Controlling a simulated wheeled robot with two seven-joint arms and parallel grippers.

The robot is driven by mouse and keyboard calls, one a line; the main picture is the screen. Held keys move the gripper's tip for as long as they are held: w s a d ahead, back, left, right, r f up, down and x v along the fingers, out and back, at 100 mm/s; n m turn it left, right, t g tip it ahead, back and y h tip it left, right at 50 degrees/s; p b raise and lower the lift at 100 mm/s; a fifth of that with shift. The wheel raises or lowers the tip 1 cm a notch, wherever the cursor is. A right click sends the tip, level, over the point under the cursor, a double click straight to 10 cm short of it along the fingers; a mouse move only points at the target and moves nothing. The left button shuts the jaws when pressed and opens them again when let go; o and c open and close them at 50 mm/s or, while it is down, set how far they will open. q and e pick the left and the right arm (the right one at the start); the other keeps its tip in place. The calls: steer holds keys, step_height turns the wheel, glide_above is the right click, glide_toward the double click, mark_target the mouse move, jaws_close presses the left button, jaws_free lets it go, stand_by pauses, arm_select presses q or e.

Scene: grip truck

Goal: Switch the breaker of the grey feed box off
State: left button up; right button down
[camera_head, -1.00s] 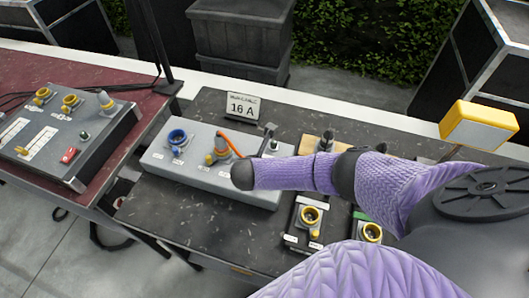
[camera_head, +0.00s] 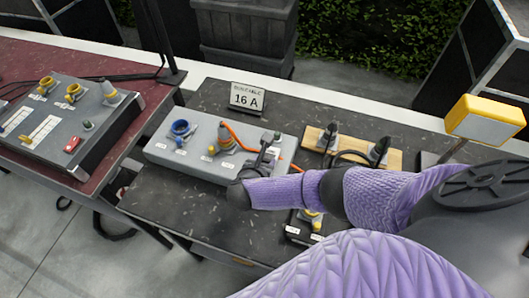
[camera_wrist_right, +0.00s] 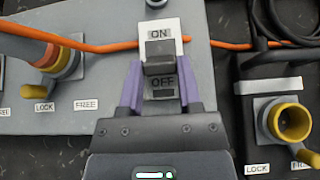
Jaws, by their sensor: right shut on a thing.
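The grey feed box (camera_head: 212,172) lies on the dark table in the head view, with a blue socket at its left and an orange-cabled plug in its middle. Its breaker (camera_head: 272,139) is at the right end. In the right wrist view the breaker has a white plate (camera_wrist_right: 157,28) marked ON at the top and OFF below. My right gripper (camera_wrist_right: 160,92) is shut on the dark breaker lever (camera_wrist_right: 160,64), with purple fingers on both sides of it. The lever lies between the two labels. My right gripper (camera_head: 264,160) partly hides behind its wrist in the head view. My left gripper is out of view.
An orange cable (camera_wrist_right: 100,47) crosses close to the breaker. A yellow-ringed socket unit (camera_wrist_right: 293,121) stands to the right. A wooden board (camera_head: 352,148) with black plugs lies behind my arm. A 16 A sign (camera_head: 247,98) stands at the back. A second panel (camera_head: 70,125) is at left.

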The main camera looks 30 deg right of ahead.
steer(key=shift+c, duration=1.8)
jaws_free()
steer(key=shift+o, duration=0.4)
steer(key=p+v, duration=0.4)
steer(key=v, duration=0.6)
steer(key=shift+f, duration=0.1)
